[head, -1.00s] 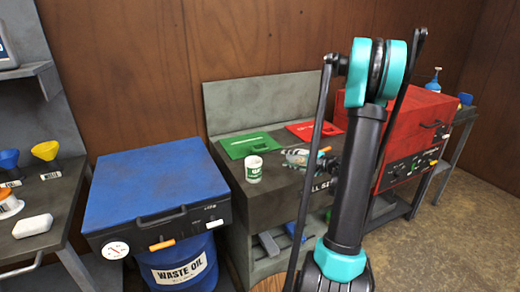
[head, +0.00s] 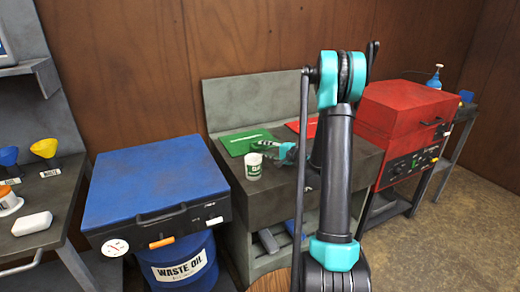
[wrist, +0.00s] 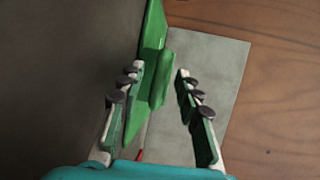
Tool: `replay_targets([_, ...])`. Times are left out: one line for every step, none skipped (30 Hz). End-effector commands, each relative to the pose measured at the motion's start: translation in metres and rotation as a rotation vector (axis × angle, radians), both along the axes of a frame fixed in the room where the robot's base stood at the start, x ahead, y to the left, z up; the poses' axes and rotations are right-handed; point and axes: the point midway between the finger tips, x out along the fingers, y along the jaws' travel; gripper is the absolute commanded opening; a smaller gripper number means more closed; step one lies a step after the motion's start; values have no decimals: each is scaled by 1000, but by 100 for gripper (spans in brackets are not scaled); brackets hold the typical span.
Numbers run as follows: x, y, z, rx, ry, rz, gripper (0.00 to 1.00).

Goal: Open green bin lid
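The green bin lid (head: 236,140) lies flat and closed on the top of the grey bench, near its back panel. In the wrist view the lid (wrist: 153,30) is seen edge-on with its raised green handle (wrist: 164,75). My gripper (wrist: 160,70) is open. The handle shows between its two fingertips, and the left finger overlaps the lid. I cannot tell whether a finger touches it. In the head view my gripper (head: 262,147) is over the lid's right part and hides the handle there.
A white cup with a green label (head: 254,166) stands on the bench just in front of the lid. A red lid (head: 302,127) lies to the right, partly behind my arm. A blue-topped waste oil unit (head: 155,185) is at left and a red cabinet (head: 405,115) at right.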

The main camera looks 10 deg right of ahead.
Motion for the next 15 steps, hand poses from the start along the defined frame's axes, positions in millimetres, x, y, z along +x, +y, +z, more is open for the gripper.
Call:
replay_targets([6, 6, -2, 0, -1, 2, 34])
replay_targets([9, 8, -3, 0, 0, 2, 34])
replay_targets([12, 11, -3, 0, 1, 2, 34])
replay_targets([15, 13, -4, 0, 1, 1, 34])
replay_targets([17, 15, -4, 0, 0, 1, 34])
replay_targets([19, 17, -5, 0, 0, 1, 34])
replay_targets([21, 18, -5, 0, 0, 0, 34])
replay_targets([22, 19, -6, -1, -1, 0, 34])
replay_targets([23, 20, -6, 0, 0, 0, 34])
replay_targets([23, 20, -6, 0, 0, 0, 34])
replay_targets([24, 20, -6, 0, 0, 0, 34])
replay_targets([24, 20, -6, 0, 0, 0, 34])
replay_targets([24, 21, -6, 0, 0, 0, 34])
replay_targets([24, 21, -6, 0, 0, 0, 34])
replay_targets([24, 20, -6, 0, 0, 0, 34])
